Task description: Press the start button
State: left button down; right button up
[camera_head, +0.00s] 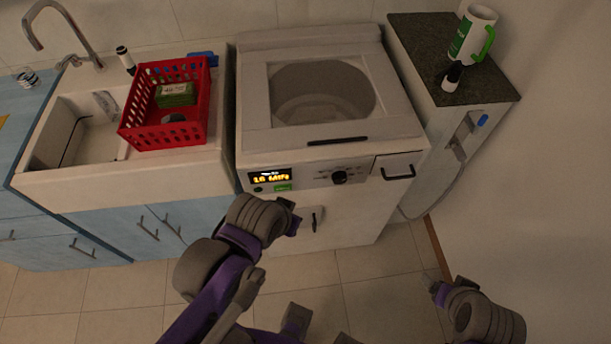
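A white top-loading washing machine (300,138) stands in the middle with its lid window shut or clear over a round drum. On its front panel are a lit display (270,177) with yellow text, a green button (283,187) below it, a small dark button (258,189) and a black knob (339,177). I cannot read which is labelled start. My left gripper (291,217) is in front of the machine, just below the green button in the picture; contact is not visible. My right gripper (437,288) is low at the right, over the floor, away from the machine. Neither gripper's opening is clear.
A red basket (165,137) holding a green box (176,95) sits by the sink (50,150) at left. The tiled floor (385,290) between my arms is clear.

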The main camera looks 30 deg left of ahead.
aim_at(281, 187)
jog(key=k+u, duration=0.1)
jog(key=u, duration=1.05)
